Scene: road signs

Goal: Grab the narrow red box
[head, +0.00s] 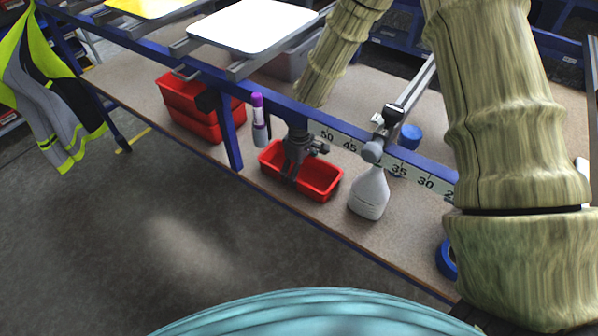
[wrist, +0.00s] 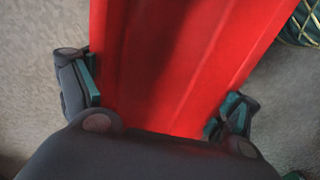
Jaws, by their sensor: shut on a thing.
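The narrow red box (head: 318,178) is an open-topped tray on the brown lower shelf in the head view. My gripper (head: 292,172) reaches down to it from above, under the blue rail. In the wrist view the red box (wrist: 185,60) fills the middle, and the fingers of my gripper (wrist: 155,108) stand on both sides of it, shut on it. The box seems to rest on the shelf; whether it is clear of the surface I cannot tell.
Stacked red bins (head: 190,108) stand to the left on the shelf (head: 140,78). A grey-white spray bottle (head: 369,193) stands close on the right. A purple-capped bottle (head: 259,120) is by the blue rail (head: 270,100). A blue tape roll (head: 446,260) lies at the lower right.

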